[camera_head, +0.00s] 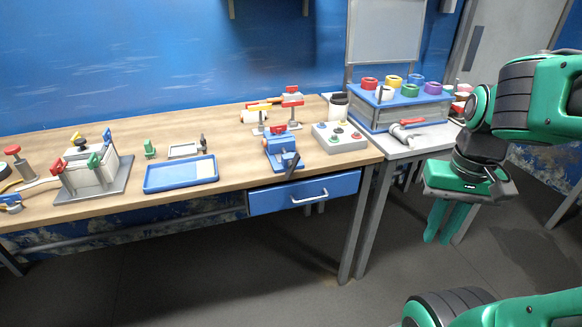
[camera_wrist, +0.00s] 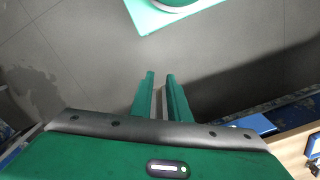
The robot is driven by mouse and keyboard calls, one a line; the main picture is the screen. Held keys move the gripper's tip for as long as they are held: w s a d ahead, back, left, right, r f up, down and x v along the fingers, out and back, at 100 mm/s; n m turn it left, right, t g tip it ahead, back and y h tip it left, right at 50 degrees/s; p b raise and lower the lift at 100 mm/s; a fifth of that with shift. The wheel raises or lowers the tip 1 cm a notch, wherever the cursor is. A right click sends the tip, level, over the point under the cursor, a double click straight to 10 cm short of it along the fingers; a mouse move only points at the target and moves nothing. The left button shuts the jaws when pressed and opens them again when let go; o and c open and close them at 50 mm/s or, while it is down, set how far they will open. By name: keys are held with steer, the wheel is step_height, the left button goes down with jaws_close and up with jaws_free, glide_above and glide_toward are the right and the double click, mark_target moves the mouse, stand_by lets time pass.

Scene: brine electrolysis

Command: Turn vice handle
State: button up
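The blue vice (camera_head: 282,150) stands on the wooden bench near its front edge, right of the middle. Its dark handle (camera_head: 293,166) slants down at the front, over the drawer. My gripper (camera_head: 438,239) hangs fingers down in free air, well to the right of the vice and in front of the grey side table. In the wrist view my gripper (camera_wrist: 161,74) shows two green fingers with a narrow gap and nothing between them. A blue part at the right edge of the wrist view is too cut off to name surely.
A grey button box (camera_head: 340,137) stands right of the vice. A blue tray (camera_head: 181,174) lies to its left. A blue drawer (camera_head: 304,192) with a handle is below the benchtop. The grey side table (camera_head: 424,141) bears a blue rack. The floor in front is clear.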

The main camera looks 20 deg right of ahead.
steer(key=w+n+t, duration=0.1)
steer(key=w+n, duration=0.1)
steer(key=w, duration=0.9)
steer(key=n+t+y, duration=0.3)
steer(key=t+y, duration=0.1)
steer(key=y, duration=0.1)
glide_toward(286, 174)
steer(key=x, duration=0.6)
steer(key=shift+w+d+f, duration=0.1)
steer(key=shift+w+d, duration=0.05)
steer(key=shift+w, duration=0.25)
jaws_close()
